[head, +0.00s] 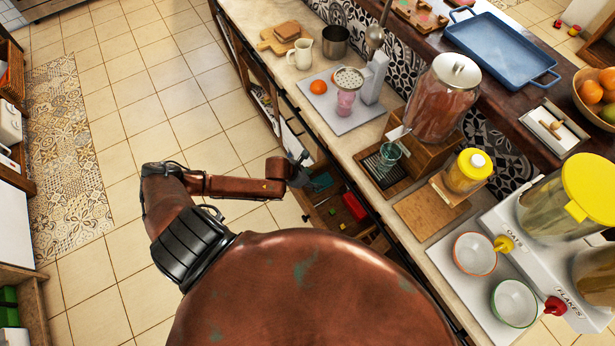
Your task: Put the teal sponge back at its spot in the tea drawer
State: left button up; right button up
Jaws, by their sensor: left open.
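An open drawer (322,213) juts out below the counter, with small items in it, among them a red block (355,206). A small dark teal patch (321,182) shows at the drawer's far end, right by my left gripper; it looks like the teal sponge, but it is too small and shaded to be sure. My left gripper (305,172) is open at the drawer's far end, its fingers small and dark in the picture. I cannot tell whether it touches the teal patch. My right gripper is not in view. My own body hides the near part of the drawer.
The counter above the drawer holds a glass dispenser (441,100), a green glass (390,153), a yellow-lidded jar (467,171), two bowls (474,253) and a cereal dispenser (543,262). The tiled floor (185,90) left of the counter is clear.

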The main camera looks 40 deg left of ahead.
pick_arm(q)
jog(key=v, duration=0.5)
